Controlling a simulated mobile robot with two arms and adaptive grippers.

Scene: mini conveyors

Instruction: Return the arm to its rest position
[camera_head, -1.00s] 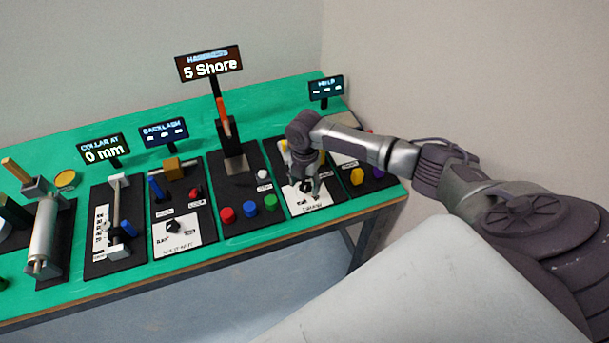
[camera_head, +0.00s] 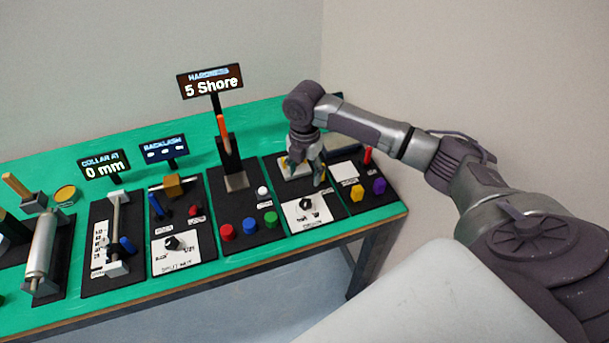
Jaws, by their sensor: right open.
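My right arm (camera_head: 365,127) comes in from the right side of the head view and reaches over the right part of the green table. My right gripper (camera_head: 306,172) points down above the back of the panel with the black dial (camera_head: 305,203). Its fingers are apart, and I see nothing between them. A small gap seems to lie between the fingertips and the panel, but I cannot tell its height. My left gripper is not in view.
The green table (camera_head: 130,143) carries several black panels in a row. A "5 Shore" sign (camera_head: 211,84) on a post stands left of my right gripper. Coloured knobs, a purple one (camera_head: 379,186) among them, stand to the right. A wall rises behind.

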